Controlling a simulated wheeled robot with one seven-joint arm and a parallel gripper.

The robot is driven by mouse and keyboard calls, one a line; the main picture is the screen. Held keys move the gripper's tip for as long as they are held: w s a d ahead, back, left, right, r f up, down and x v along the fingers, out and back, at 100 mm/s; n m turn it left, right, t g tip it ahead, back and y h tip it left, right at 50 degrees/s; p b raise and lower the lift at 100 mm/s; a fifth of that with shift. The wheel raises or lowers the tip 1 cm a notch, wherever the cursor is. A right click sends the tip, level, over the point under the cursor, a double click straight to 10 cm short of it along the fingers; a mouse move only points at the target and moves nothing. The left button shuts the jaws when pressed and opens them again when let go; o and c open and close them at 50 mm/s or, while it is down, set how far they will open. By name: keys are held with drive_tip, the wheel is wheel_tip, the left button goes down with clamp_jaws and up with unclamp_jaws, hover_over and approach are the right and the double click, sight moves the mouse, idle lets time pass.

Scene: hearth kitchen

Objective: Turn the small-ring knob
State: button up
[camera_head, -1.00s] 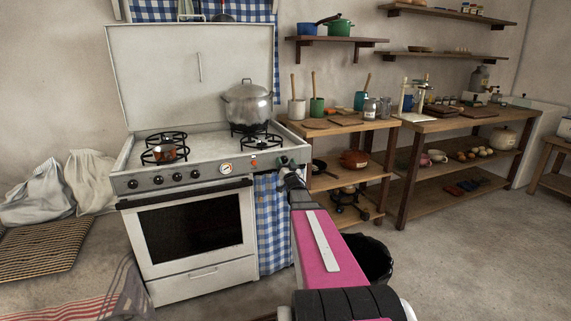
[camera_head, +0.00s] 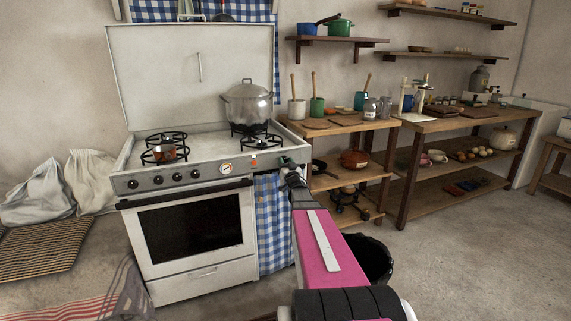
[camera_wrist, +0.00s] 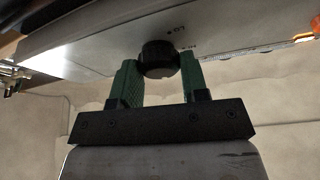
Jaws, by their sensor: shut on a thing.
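A black round knob (camera_wrist: 158,58) on the stove's pale front panel shows in the wrist view. My gripper (camera_wrist: 160,80) has its two green fingers on either side of this knob, shut on it. In the head view my gripper (camera_head: 288,162) is at the right end of the panel of the white stove (camera_head: 195,215), and the knob there is hidden behind it. Several other black knobs (camera_head: 178,177) sit at the left of the panel, beside a round gauge (camera_head: 226,169).
A large lidded pot (camera_head: 248,104) stands on the back right burner, and a small copper-coloured pot (camera_head: 165,153) on a left burner. A checked cloth (camera_head: 271,222) hangs beside the oven. A wooden shelf unit (camera_head: 345,182) stands close to the right.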

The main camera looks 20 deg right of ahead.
drive_tip(key=n+y, duration=0.2)
drive_tip(key=n, duration=0.2)
drive_tip(key=n+y, duration=0.3)
drive_tip(key=n, duration=0.2)
drive_tip(key=shift+d+g, duration=0.1)
drive_tip(key=shift+g, duration=0.2)
drive_tip(key=n+g+y, duration=0.1)
drive_tip(key=n, duration=0.3)
drive_tip(key=n+g+y, duration=0.1)
drive_tip(key=n, duration=0.3)
drive_tip(key=shift+y, duration=0.4)
drive_tip(key=shift+n+g, duration=0.3)
drive_tip(key=shift+n, duration=0.1)
drive_tip(key=o, duration=0.9)
drive_tip(key=shift+o, duration=0.2)
drive_tip(key=v, duration=1.1)
drive_tip(key=shift+w, duration=0.1)
